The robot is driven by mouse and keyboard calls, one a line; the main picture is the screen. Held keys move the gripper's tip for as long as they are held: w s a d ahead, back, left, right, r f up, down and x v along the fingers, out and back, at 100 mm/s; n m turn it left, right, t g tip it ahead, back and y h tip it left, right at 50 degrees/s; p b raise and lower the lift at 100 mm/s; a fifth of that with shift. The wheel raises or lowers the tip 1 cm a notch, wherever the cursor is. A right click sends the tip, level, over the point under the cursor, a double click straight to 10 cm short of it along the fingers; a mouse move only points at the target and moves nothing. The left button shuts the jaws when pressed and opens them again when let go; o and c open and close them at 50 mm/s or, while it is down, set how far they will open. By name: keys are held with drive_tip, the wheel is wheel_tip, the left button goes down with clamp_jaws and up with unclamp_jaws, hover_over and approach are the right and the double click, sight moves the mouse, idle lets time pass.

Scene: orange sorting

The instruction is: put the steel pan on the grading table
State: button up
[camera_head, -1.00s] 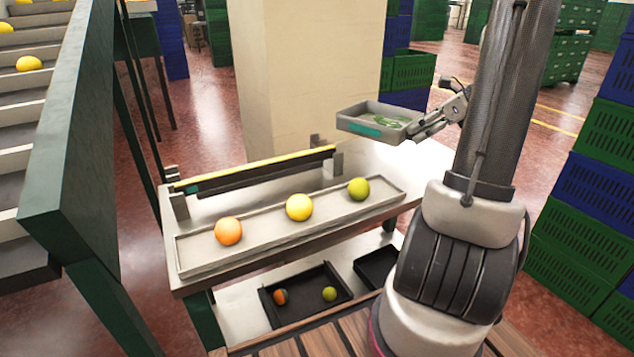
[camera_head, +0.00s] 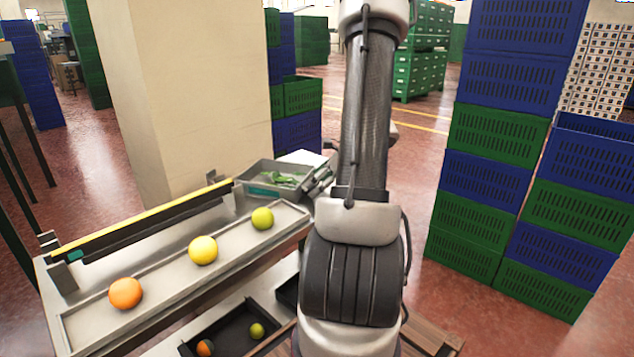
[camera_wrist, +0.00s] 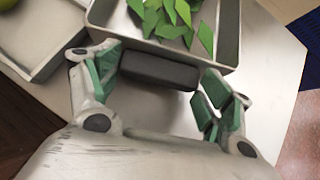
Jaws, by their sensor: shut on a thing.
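The steel pan (camera_head: 262,189), a shallow grey rectangular tray holding green leaves, is over the far right end of the grading table (camera_head: 137,236). It looks level and close to the tabletop; I cannot tell whether it touches. My gripper (camera_head: 318,180) is at the pan's right side, partly hidden behind my arm. In the wrist view, my gripper (camera_wrist: 160,74) has its green-padded fingers on both ends of the dark handle block of the pan (camera_wrist: 231,28). The pale tabletop shows below and beside it.
A yellow-topped rail (camera_head: 150,217) runs along the back edge, near a pillar (camera_head: 190,90). Stacked crates (camera_head: 480,190) stand right.

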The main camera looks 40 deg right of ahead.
drive_tip(key=o, duration=1.3)
drive_tip(key=v, duration=1.1)
drive_tip(key=s+a+r+n+g, duration=0.1)
drive_tip(key=a+r+n+g, duration=0.15)
drive_tip(key=a+n, duration=0.45)
drive_tip(key=a+r+n+g, duration=0.2)
drive_tip(key=a+r+n, duration=0.25)
drive_tip(key=a, duration=0.45)
drive_tip(key=s+a+r+n+h, duration=0.3)
drive_tip(key=s+a+n, duration=0.6)
drive_tip(key=n, duration=1)
drive_tip(key=shift+s+a+t+h, duration=0.2)
drive_tip(key=shift+a+t+h, duration=0.2)
drive_tip(key=shift+t+h, duration=0.1)
